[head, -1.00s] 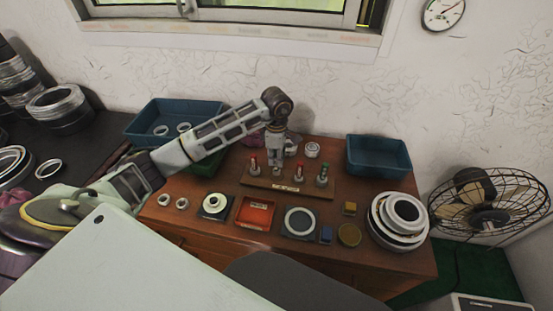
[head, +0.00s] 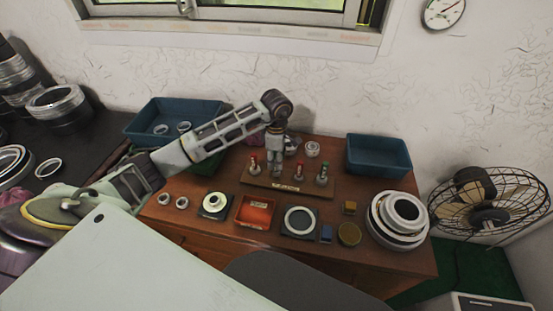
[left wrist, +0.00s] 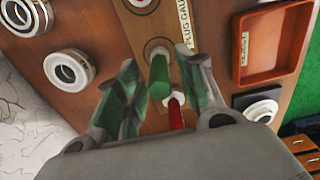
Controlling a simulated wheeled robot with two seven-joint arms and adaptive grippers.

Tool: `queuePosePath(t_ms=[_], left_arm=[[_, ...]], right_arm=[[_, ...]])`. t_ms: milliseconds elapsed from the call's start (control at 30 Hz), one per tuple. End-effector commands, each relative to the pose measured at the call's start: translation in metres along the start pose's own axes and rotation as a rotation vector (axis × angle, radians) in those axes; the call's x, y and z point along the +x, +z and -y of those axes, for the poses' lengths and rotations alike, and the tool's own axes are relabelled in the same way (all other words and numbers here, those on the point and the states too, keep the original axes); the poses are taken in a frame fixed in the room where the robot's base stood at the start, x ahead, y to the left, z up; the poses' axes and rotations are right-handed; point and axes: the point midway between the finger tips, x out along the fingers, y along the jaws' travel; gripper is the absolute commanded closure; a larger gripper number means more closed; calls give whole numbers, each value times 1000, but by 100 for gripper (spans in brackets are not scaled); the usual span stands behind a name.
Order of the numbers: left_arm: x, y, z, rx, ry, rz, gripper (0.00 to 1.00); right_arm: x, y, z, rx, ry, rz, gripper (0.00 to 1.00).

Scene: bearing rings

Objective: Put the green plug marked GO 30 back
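The wooden plug gauge stand (head: 288,186) is on the brown bench, with several plugs upright on it. My left gripper (head: 276,157) points down over the middle of the stand. In the left wrist view, a green-handled plug (left wrist: 159,78) stands between the spread fingers of my left gripper (left wrist: 163,88), with gaps showing on both sides. Its lower end meets a pale ring on the stand; whether it is fully seated I cannot tell. A red plug (left wrist: 175,112) is close beside it. Another green-topped plug (head: 324,168) is at the stand's right. The GO 30 marking is not readable.
An orange-red tray (head: 256,212) and a ring on a dark pad (head: 299,221) lie in front of the stand. Blue bins stand at back left (head: 160,122) and back right (head: 378,156). Stacked rings (head: 400,217) sit at the right, near a fan (head: 487,205).

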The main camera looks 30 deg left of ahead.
Motion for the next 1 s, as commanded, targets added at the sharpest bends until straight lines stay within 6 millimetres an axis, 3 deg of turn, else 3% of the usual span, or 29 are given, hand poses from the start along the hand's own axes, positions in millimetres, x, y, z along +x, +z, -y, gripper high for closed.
queuePosePath(t_ms=[367,1000], left_arm=[[-8,0,-1,0,2,1,62],[-91,0,-1,0,3,1,62]], right_arm=[[-1,-12,-4,0,4,-13,60],[4,2,-3,-1,3,1,60]])
